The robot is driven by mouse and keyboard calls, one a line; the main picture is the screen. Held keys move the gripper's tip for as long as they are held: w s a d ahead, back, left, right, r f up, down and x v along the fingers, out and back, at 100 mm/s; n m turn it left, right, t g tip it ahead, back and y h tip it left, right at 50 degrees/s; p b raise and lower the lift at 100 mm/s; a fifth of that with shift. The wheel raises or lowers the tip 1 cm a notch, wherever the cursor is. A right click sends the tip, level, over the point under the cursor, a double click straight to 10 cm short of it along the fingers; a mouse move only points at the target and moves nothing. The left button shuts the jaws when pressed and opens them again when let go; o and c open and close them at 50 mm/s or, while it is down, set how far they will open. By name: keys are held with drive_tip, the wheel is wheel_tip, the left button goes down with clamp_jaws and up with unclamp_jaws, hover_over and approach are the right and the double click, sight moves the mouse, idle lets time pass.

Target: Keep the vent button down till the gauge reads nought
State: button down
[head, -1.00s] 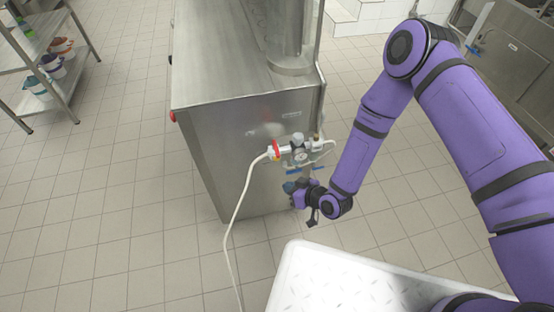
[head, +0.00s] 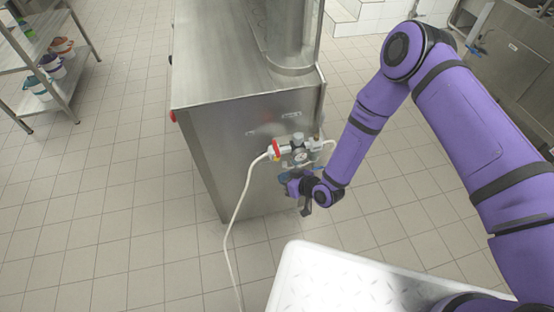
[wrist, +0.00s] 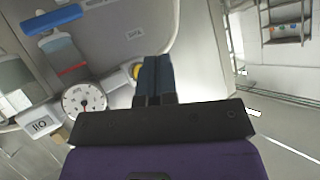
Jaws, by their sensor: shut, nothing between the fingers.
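The air fitting assembly (head: 299,146) is on the end face of the steel machine. Its round white gauge (wrist: 84,98) shows in the wrist view, left of my fingers; its needle is too small to read surely. A yellow round part (wrist: 137,71), possibly the vent button, shows at the left edge of my fingers and is partly hidden by them. My gripper (wrist: 156,66) is shut and empty, its fingertips over or beside this part. I cannot tell whether they touch or press it. In the head view my gripper (head: 286,180) is just below the fittings.
A blue handle (wrist: 53,19) and a clear bowl with a red line (wrist: 65,57) lie left of my fingers. A white hose (head: 236,212) hangs from the red-collared fitting to the floor. A shelf with buckets (head: 55,65) stands far left. The floor between is clear.

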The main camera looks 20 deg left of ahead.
drive_tip(key=shift+w+a, duration=0.55)
drive_tip(key=shift+w, duration=0.3)
drive_tip(key=shift+w+a, duration=0.5)
drive_tip(key=shift+w, duration=0.35)
drive_tip(key=shift+w, duration=0.1)
idle(0.8)
drive_tip(key=shift+w+a, duration=0.2)
drive_tip(key=shift+w, duration=0.05)
drive_tip(key=shift+w+a, duration=0.25)
drive_tip(key=shift+w, duration=0.2)
idle(2.3)
idle(2.1)
drive_tip(key=shift+s+d, duration=0.45)
drive_tip(key=shift+s, duration=0.35)
